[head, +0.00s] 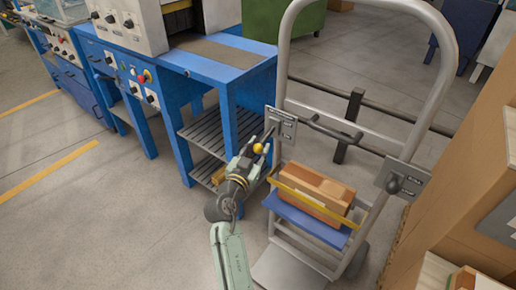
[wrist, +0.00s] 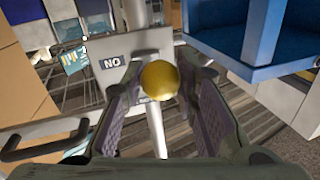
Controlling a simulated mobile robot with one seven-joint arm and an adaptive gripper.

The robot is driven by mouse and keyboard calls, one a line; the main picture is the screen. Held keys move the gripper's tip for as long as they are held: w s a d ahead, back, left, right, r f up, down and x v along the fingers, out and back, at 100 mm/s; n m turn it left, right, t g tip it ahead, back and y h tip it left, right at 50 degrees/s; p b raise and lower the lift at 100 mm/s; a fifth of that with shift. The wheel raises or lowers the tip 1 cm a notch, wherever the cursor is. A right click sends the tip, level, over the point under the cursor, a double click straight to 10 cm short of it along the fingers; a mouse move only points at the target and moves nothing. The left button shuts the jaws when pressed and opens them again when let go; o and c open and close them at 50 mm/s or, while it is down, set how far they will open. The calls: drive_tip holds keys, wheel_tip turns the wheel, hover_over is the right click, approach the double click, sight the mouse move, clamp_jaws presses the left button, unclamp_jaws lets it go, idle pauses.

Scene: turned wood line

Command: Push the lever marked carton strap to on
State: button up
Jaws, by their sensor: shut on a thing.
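A lever with a yellow ball knob (head: 258,148) stands out from a grey plate (head: 284,120) on the left upright of the hand truck. My gripper (head: 250,156) is around the knob and shut on it. I cannot read any "carton strap" marking.
A second plate with a dark-knobbed lever (head: 393,185) is on the right upright. A strapped brown carton (head: 315,190) rests on the truck's blue shelf (head: 305,222). A blue workbench (head: 228,70) stands close on the left. Tall boxes (head: 470,190) crowd the right.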

clamp_jaws()
idle(0.3)
drive_tip(key=f+b, duration=0.1)
drive_tip(key=b, duration=0.3)
drive_tip(key=shift+w+f+t, duration=0.1)
drive_tip(key=shift+f+t, duration=0.1)
drive_tip(key=shift+t, duration=0.1)
drive_tip(key=b, duration=0.2)
drive_tip(key=t+b, duration=0.1)
drive_tip(key=b, duration=0.1)
drive_tip(key=shift+w+d+f+b, duration=0.1)
drive_tip(key=shift+w+f+b, duration=0.05)
drive_tip(key=shift+f+b, duration=0.2)
drive_tip(key=shift+b, duration=1.1)
drive_tip(key=shift+w+d+n+b, duration=0.1)
drive_tip(key=shift+n+b, duration=0.2)
drive_tip(key=shift+r+t, duration=0.2)
drive_tip(key=shift+t, duration=0.1)
